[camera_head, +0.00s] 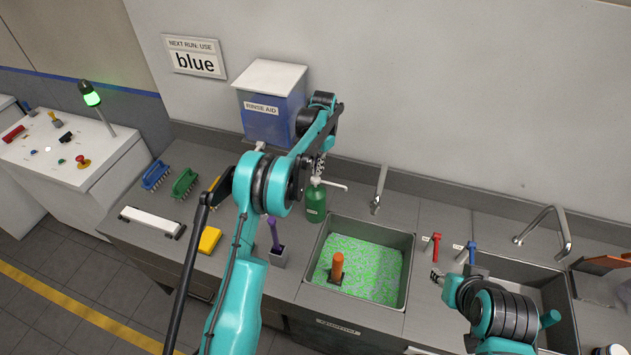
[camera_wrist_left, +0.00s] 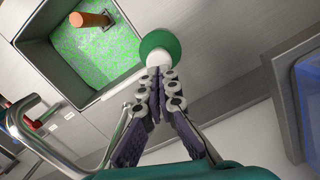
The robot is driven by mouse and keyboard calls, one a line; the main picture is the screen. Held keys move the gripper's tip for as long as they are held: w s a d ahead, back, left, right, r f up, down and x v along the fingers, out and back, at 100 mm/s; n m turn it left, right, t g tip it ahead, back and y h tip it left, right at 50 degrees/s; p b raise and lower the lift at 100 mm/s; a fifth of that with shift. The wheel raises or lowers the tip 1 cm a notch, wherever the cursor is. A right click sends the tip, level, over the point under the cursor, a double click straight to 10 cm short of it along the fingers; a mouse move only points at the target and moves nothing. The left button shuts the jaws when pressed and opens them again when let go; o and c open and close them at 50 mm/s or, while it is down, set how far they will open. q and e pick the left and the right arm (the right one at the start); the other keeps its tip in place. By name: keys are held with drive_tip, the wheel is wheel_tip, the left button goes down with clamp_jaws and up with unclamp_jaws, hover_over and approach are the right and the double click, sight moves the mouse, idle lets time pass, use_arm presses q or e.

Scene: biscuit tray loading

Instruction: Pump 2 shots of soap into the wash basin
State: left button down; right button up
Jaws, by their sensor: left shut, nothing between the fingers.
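A green soap bottle (camera_head: 315,205) with a white pump head and spout (camera_head: 333,186) stands upright on the counter behind the wash basin (camera_head: 410,262). The basin holds green speckled liquid. My left gripper (camera_head: 319,172) is shut and empty, pointing down with its tips at the top of the pump. In the left wrist view, the fingers (camera_wrist_left: 158,75) meet over the white pump top (camera_wrist_left: 159,60), with the green bottle (camera_wrist_left: 160,43) below; I cannot tell whether they press it. My right gripper (camera_head: 437,277) hangs right of the basin, too small to read its jaws.
An orange-handled tool (camera_head: 337,264) stands in the basin. A tap (camera_head: 379,188) rises behind it, and a blue rinse aid box (camera_head: 270,118) is on the wall. Brushes, a yellow sponge (camera_head: 209,240) and a purple-handled brush (camera_head: 274,235) are left. A second sink (camera_head: 545,275) is right.

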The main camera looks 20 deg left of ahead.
use_arm(q)
drive_tip(key=shift+f, duration=0.5)
drive_tip(key=shift+f, duration=0.1)
wheel_tip(320, 180, down, 2)
drive_tip(key=b, duration=0.2)
drive_tip(key=shift+f+b, duration=0.25)
drive_tip(key=shift+b, duration=0.1)
drive_tip(key=shift+s+r, duration=0.1)
drive_tip(key=shift+r, duration=0.1)
drive_tip(key=shift+w+d+r+p, duration=0.2)
drive_tip(key=shift+w+d+r, duration=0.05)
drive_tip(key=shift+w, duration=0.35)
drive_tip(key=shift+w+d+r+p, duration=0.2)
drive_tip(key=shift+w, duration=0.35)
wheel_tip(320, 180, up, 12)
drive_tip(key=w, duration=0.1)
drive_tip(key=shift+w+d, duration=0.35)
